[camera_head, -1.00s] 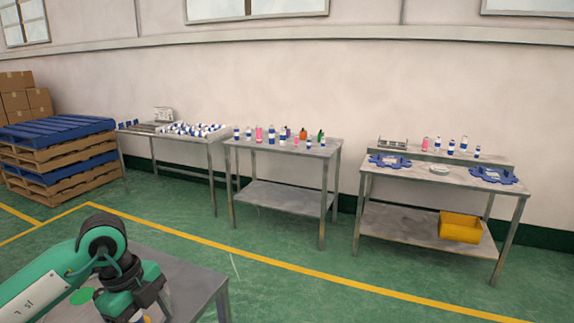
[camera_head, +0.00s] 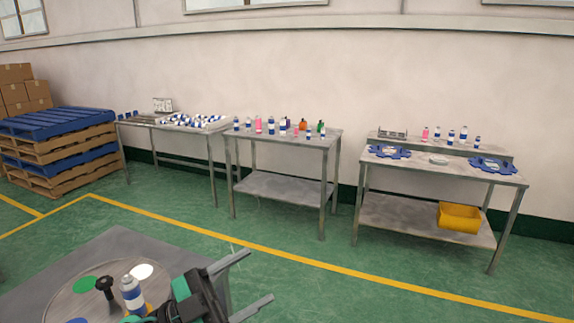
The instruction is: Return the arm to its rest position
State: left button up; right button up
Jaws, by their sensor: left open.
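My left gripper (camera_head: 250,281) is at the bottom centre of the head view, past the right side of a grey table (camera_head: 112,246). Its two fingers are spread apart with nothing between them. My right gripper does not show.
A black-knobbed part (camera_head: 104,285) stands beside the can. Three work tables stand along the wall; the middle table (camera_head: 285,140) and right table (camera_head: 445,172) hold bottles. A yellow bin (camera_head: 460,217) sits on a lower shelf. Pallets (camera_head: 60,150) are at left. Green floor between is clear.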

pick_arm(q)
jog(key=w+a+f+n+t+y, duration=0.3)
jog(key=a+n+t+y, duration=0.2)
jog(key=n+t+y, duration=0.25)
jog(key=w+a+f+n+t+y, duration=0.2)
jog(key=a+f+n+t+y, duration=0.15)
jog(key=n+t+y, duration=0.45)
jog(key=s+a+f+n+g+y, duration=0.2)
jog(key=a+f+n+g+y, duration=0.15)
jog(key=f, duration=0.45)
jog(key=s+a+f+n+g+y, duration=0.3)
jog(key=a+f+g, duration=0.15)
jog(key=f, duration=0.35)
jog(key=s+f+m+g, duration=0.1)
jog(key=s+f+g, duration=0.55)
jog(key=s, duration=0.35)
jog(key=s+f+m+g, duration=0.1)
jog(key=s+f+g, duration=0.4)
jog(key=s+f, duration=0.3)
notch_tip(320, 180, down, 30)
jog(key=s+g, duration=0.1)
jog(key=s, duration=0.1)
jog(key=s+a+f+g, duration=0.1)
jog(key=s+a+f, duration=0.2)
jog(key=s+f, duration=1.5)
jog(key=shift+s+f, duration=0.4)
jog(key=shift+f, duration=0.5)
